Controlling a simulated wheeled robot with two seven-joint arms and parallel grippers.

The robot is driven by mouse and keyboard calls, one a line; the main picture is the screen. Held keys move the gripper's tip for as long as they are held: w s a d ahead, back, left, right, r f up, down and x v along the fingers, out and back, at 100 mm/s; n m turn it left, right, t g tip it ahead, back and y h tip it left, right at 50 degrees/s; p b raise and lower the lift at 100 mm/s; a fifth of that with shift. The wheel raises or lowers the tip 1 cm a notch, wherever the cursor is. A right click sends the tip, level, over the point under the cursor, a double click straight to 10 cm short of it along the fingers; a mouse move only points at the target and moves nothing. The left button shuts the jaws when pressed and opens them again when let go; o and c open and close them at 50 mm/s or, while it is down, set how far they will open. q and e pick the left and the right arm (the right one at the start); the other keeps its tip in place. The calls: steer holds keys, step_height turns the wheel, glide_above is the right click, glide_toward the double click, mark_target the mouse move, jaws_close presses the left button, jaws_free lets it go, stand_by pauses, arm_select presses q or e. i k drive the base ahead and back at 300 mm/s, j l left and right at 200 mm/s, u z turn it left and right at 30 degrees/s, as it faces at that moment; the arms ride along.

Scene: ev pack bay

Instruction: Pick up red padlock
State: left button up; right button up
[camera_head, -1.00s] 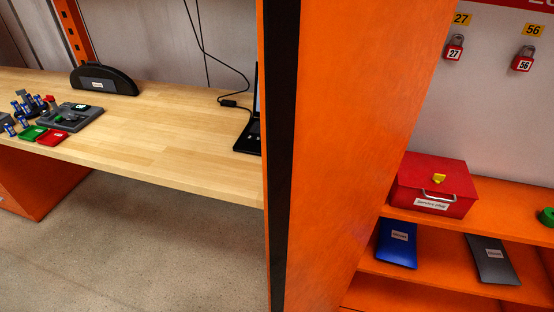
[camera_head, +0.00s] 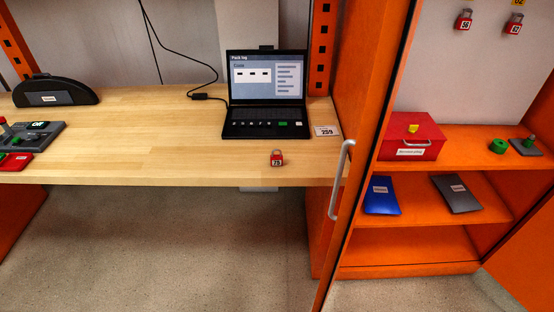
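A small red padlock (camera_head: 277,158) with a light shackle and a white label, which seems to read 75, stands on the wooden workbench (camera_head: 190,160) near its front edge, in front of the laptop. Two more red padlocks hang on the back panel at the upper right, one labelled 56 (camera_head: 464,20) and one that seems to read 62 (camera_head: 514,24). Neither of my grippers shows in the head view.
An open laptop (camera_head: 265,90) and a card reading 259 (camera_head: 327,131) are on the bench. The orange cabinet (camera_head: 400,252) at right holds a red box (camera_head: 411,140), blue and grey pouches and green parts. Its door handle (camera_head: 340,180) stands near the bench's right end. Floor before the bench is clear.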

mark_target(275, 160)
steer(key=i+j+z, duration=0.1)
steer(key=j, duration=0.2)
steer(key=i+j+z, duration=0.25)
steer(key=j, duration=0.4)
steer(key=i+j+z, duration=0.15)
steer(key=j, duration=0.2)
steer(key=i+j+z, duration=0.1)
steer(key=j, duration=0.25)
steer(key=i+l, duration=0.05)
